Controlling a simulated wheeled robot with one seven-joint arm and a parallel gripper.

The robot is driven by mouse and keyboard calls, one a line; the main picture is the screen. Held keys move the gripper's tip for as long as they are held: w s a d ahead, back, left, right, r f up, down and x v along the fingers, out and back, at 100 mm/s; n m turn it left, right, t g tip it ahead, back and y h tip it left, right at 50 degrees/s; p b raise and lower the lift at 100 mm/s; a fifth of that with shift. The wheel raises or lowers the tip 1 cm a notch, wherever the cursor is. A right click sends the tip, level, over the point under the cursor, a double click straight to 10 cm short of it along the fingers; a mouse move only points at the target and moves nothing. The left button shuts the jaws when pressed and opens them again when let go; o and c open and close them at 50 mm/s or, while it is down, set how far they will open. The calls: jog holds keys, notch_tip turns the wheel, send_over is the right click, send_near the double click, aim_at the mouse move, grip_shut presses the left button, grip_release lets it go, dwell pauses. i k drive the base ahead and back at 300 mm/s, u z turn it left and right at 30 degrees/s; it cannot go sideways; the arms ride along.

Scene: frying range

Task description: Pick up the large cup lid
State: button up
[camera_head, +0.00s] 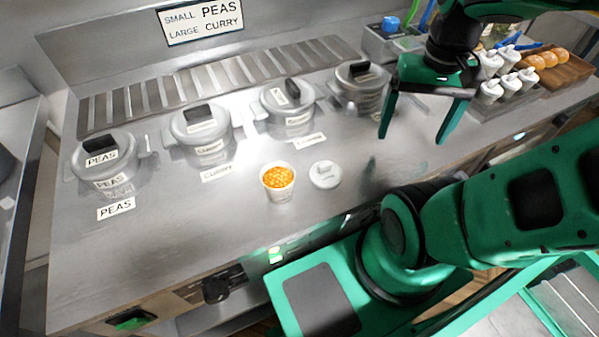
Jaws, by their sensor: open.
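A white round lid (325,175) with a raised grip on top lies flat on the steel counter. It is just right of a white cup (279,190) filled with orange food, apart from it. I take this to be the large cup lid; its label is too small to read. My gripper (413,137) is open and empty, fingers pointing down, above the counter to the right of the lid. It does not touch the lid.
Several lidded steel pots (203,135) stand in a row behind, with labels in front. A sign (201,20) hangs above them. The counter's front middle is clear.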

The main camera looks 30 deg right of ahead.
aim_at(324, 175)
jog(key=z, duration=0.05)
jog(key=k, duration=0.5)
jog(key=u, duration=0.75)
jog(key=k, duration=0.85)
jog(key=z, duration=1.15)
jog(key=i, duration=1)
